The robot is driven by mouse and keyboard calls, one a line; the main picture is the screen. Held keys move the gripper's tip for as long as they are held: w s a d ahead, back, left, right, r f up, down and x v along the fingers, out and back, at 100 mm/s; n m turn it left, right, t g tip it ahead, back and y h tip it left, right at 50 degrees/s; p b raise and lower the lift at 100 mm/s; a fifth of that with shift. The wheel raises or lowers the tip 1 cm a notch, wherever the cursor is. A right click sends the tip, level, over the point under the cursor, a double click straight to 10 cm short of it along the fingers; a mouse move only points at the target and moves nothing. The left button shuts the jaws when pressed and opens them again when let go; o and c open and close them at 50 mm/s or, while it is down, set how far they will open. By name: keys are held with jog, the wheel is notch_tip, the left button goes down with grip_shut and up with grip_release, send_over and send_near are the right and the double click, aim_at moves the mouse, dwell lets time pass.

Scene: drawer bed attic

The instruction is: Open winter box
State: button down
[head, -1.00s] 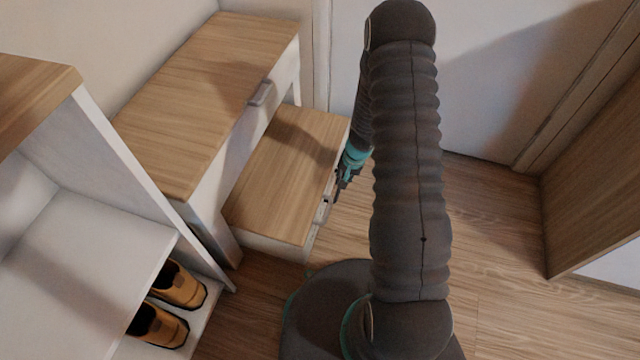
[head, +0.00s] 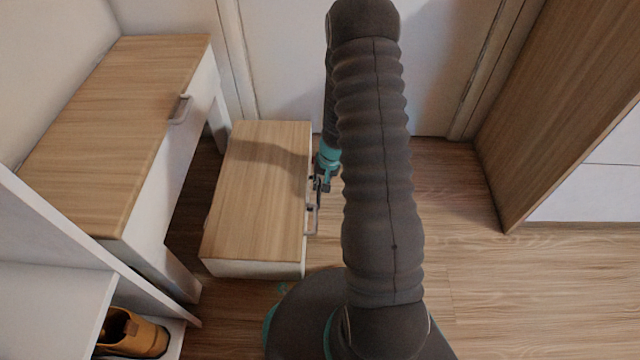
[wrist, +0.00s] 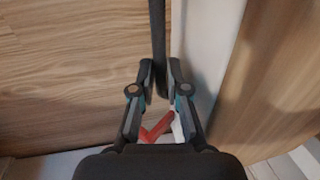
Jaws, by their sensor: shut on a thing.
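A low box with a wood-grain top (head: 262,185) and white sides stands on the floor in the head view, out beside the small wooden-topped table. I take it to be the winter box; no label shows. Its grey bar handle (head: 312,220) is on the right side. My gripper (head: 322,184) is at that handle, partly behind my arm. In the wrist view my gripper (wrist: 160,82) is closed around the dark bar of the handle (wrist: 158,35). The box's lid looks shut and its inside is hidden.
The wooden-topped table (head: 120,120) with a handled drawer stands left of the box. A white shelf (head: 60,300) holding a tan shoe (head: 135,335) is at lower left. A wooden cabinet (head: 555,100) stands at right. The wooden floor (head: 455,250) between is clear.

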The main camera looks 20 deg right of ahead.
jog(key=c, duration=1.2)
grip_release()
jog(key=r, duration=0.4)
jog(key=d+r, duration=0.1)
jog(key=r, duration=0.3)
jog(key=s+d+r, duration=0.1)
jog(key=r, duration=0.2)
jog(key=shift+r, duration=0.4)
